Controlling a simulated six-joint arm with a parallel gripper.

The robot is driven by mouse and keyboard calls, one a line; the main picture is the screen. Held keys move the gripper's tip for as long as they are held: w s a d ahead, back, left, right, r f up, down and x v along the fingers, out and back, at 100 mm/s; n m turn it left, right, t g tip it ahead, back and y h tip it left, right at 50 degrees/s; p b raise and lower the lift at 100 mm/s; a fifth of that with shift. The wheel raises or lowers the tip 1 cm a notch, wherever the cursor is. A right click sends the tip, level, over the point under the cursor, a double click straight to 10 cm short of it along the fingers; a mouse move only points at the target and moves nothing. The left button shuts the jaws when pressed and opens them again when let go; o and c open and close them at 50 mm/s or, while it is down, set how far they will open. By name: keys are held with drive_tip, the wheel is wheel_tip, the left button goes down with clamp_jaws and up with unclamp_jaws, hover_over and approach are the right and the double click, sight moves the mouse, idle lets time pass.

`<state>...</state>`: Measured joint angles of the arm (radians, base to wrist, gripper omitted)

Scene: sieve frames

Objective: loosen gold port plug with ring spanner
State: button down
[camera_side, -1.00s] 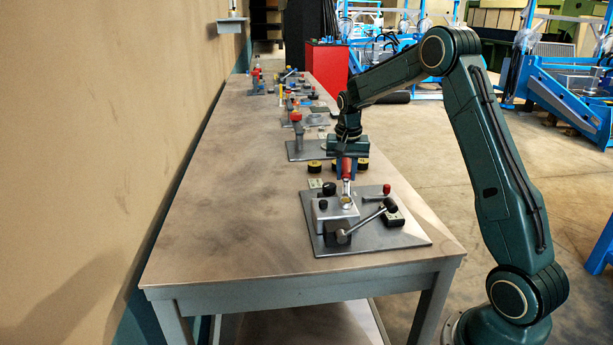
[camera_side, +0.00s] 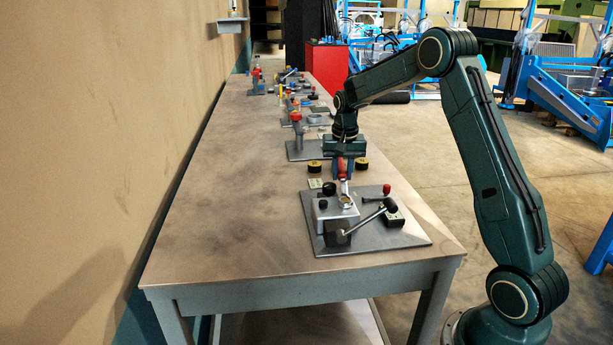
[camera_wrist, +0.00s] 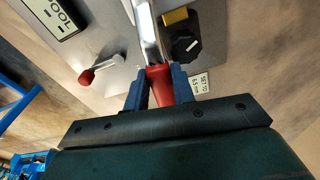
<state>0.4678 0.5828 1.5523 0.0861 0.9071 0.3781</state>
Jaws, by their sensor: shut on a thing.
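My gripper (camera_side: 342,169) is shut on the red handle of the ring spanner (camera_wrist: 160,84), with the blue fingers on both sides of the handle in the wrist view. The spanner's silver shank (camera_side: 345,187) runs from the handle toward the grey block (camera_side: 334,211) on the near plate. The gold port plug (camera_side: 345,201) shows at the top of that block, at the spanner's ring end. I cannot tell whether the ring is fully seated around it. A gold cylinder (camera_wrist: 175,16) with a black knob beside it shows in the wrist view.
The block stands on a grey base plate (camera_side: 400,236). A black-knobbed lever (camera_side: 366,219) and a red-handled lever (camera_side: 377,196) are close by. Black-and-gold round parts (camera_side: 361,165) lie behind. The table's left side (camera_side: 230,200) is clear.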

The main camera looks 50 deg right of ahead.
drive_tip(key=shift+w+a+n, duration=0.85)
drive_tip(key=shift+n, duration=0.45)
idle(1.2)
drive_tip(key=shift+r, duration=0.3)
drive_tip(key=shift+r, duration=2.25)
drive_tip(key=s+a+f+n, duration=0.1)
drive_tip(key=a+n, duration=0.3)
drive_tip(key=a, duration=1.2)
drive_tip(key=shift+a+f+t+y, duration=0.2)
drive_tip(key=shift+f+t+y, duration=0.1)
drive_tip(key=shift+f, duration=0.2)
